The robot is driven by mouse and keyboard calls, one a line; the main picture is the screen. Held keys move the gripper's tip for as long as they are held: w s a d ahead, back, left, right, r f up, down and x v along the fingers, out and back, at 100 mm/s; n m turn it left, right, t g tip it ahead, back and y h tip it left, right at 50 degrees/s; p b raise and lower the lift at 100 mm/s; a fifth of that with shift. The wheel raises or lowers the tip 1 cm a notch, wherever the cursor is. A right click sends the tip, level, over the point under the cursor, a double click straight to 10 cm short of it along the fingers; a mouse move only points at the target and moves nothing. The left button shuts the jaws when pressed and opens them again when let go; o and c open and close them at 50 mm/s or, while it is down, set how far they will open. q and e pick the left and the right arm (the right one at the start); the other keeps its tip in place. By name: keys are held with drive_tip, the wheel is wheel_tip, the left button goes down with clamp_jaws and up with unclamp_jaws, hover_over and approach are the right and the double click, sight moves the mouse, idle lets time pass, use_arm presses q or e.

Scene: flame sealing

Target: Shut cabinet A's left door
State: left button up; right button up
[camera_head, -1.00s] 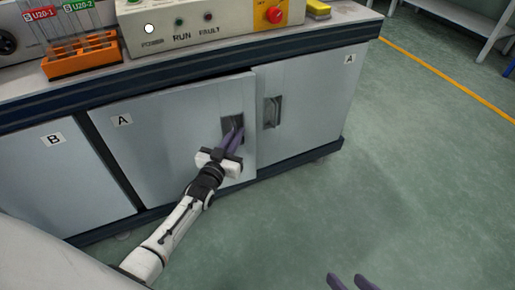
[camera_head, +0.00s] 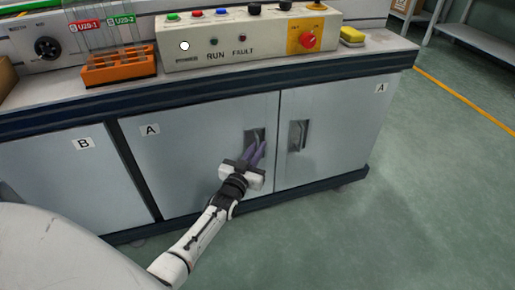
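Cabinet A's left door (camera_head: 195,165) is a grey panel with an "A" label at its upper left. It now looks flush with cabinet A's right door (camera_head: 335,125), with a thin seam between them. The left door's recessed handle (camera_head: 254,134) is near its right edge. My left gripper (camera_head: 257,152) is at this handle, its purple fingers pointing up into the recess. Its fingertips overlap the handle, and I cannot tell whether they grip it. My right gripper is out of view.
A control box (camera_head: 245,40) with buttons and a red knob, an orange rack (camera_head: 118,69) and a yellow sponge (camera_head: 352,36) stand on the countertop above. Cabinet B's door (camera_head: 70,175) is at left. The green floor (camera_head: 420,190) to the right is clear.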

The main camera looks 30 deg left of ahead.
use_arm(q)
drive_tip(key=shift+w+a+r, duration=0.1)
drive_tip(key=shift+a+r, duration=0.2)
drive_tip(key=shift+a, duration=0.05)
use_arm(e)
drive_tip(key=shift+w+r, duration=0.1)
use_arm(q)
drive_tip(key=shift+s, duration=0.25)
drive_tip(key=s+d+p, duration=0.2)
drive_tip(key=s+p, duration=0.2)
drive_tip(key=s, duration=0.5)
drive_tip(key=shift+s+d+f, duration=0.2)
drive_tip(key=shift+s+f, duration=0.05)
drive_tip(key=shift+s, duration=0.15)
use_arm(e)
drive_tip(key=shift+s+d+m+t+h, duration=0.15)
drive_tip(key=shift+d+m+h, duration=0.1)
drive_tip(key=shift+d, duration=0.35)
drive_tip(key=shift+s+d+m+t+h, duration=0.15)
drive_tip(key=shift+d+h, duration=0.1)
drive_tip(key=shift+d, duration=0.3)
